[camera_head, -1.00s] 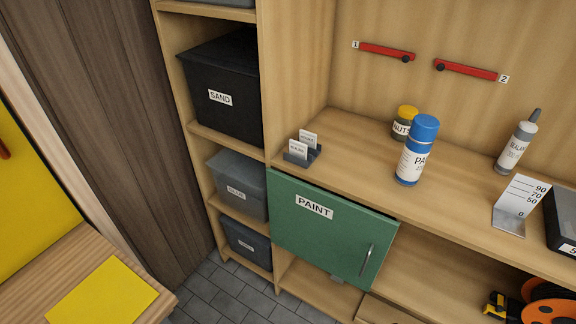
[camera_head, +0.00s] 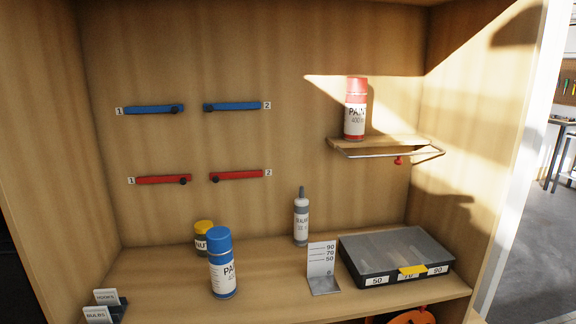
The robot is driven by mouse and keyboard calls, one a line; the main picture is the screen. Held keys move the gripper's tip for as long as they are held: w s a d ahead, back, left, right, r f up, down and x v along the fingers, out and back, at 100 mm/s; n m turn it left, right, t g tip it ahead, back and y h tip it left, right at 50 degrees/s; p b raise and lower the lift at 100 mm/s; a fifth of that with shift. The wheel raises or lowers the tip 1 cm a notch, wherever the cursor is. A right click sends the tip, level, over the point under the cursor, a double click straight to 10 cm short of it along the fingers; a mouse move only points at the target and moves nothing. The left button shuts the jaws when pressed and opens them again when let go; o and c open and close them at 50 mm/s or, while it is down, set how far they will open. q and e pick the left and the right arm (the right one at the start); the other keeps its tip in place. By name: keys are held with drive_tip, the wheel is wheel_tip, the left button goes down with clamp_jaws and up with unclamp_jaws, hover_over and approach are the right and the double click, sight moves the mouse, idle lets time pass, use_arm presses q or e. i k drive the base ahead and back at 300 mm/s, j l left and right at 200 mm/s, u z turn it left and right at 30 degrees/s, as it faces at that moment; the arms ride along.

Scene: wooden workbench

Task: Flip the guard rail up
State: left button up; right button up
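A thin metal guard rail (camera_head: 390,155) runs along the front of a small wooden wall shelf (camera_head: 390,141) at the upper right. It lies low, about level with the shelf edge, and sticks out past the shelf's right end. A small red knob (camera_head: 398,161) shows just under the shelf. A red-capped paint spray can (camera_head: 355,112) stands upright on the shelf's left part. Neither of my grippers is in view.
On the bench top (camera_head: 170,287) stand a blue paint can (camera_head: 222,265), a yellow-lidded jar (camera_head: 203,240), a sealant tube (camera_head: 301,220), an angle gauge (camera_head: 322,270) and a dark case (camera_head: 396,255). Blue bars (camera_head: 154,110) and red bars (camera_head: 163,180) are on the back wall.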

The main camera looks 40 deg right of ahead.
sight(398, 161)
drive_tip(key=k+l+z, duration=0.35)
drive_tip(key=k+l, duration=0.15)
drive_tip(key=k+z, duration=0.1)
drive_tip(key=z, duration=1.1)
